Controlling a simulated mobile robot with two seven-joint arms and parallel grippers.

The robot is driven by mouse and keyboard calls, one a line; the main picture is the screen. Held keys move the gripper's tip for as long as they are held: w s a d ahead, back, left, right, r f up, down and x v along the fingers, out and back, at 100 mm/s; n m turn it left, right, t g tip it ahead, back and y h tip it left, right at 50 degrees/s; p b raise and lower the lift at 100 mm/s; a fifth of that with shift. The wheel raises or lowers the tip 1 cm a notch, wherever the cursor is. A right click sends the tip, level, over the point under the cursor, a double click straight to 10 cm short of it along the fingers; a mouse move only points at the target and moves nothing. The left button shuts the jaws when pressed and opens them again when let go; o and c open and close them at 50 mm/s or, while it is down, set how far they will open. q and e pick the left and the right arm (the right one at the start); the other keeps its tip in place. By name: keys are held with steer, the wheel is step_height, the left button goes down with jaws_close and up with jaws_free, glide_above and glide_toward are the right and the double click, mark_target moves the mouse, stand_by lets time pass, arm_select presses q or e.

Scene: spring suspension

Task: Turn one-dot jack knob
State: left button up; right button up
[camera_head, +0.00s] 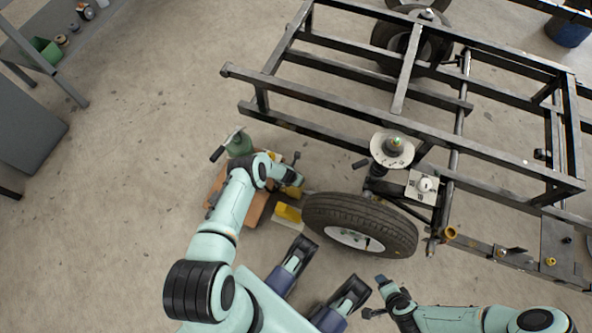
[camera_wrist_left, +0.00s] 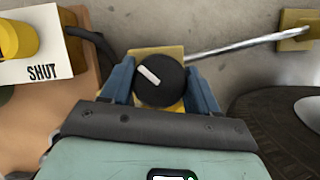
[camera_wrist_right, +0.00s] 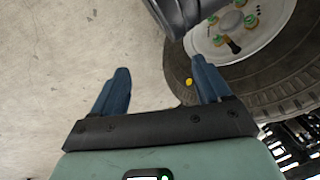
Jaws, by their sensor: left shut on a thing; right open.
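A round black knob (camera_wrist_left: 160,80) with a white pointer bar stands in front of a yellow block in the left wrist view. The bar slants from upper left to lower right. My left gripper (camera_wrist_left: 162,84) is shut on the knob, one blue finger on each side. In the head view my left gripper (camera_head: 292,184) is beside the wheel, and my arm hides the knob. I cannot make out a dot mark. My right gripper (camera_wrist_right: 157,85) is open and empty near the wheel; it also shows in the head view (camera_head: 374,297).
A plate marked SHUT (camera_wrist_left: 42,72) with a yellow knob (camera_wrist_left: 15,38) is left of my left gripper. A tire (camera_head: 350,218) and black frame (camera_head: 400,120) lie close on the right. An orange-brown box (camera_head: 256,210) is under my left arm.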

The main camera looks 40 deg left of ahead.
arm_select(q)
steer(key=shift+w+m+h+b, duration=0.15)
steer(key=shift+m+h+b, duration=0.4)
steer(key=shift+m, duration=0.65)
arm_select(e)
steer(key=shift+g, duration=0.7)
steer(key=shift+s+d+f, duration=0.2)
steer(key=shift+s+f, duration=1.3)
steer(key=shift+s, duration=0.2)
arm_select(q)
steer(key=shift+r, duration=0.1)
steer(key=o, duration=1)
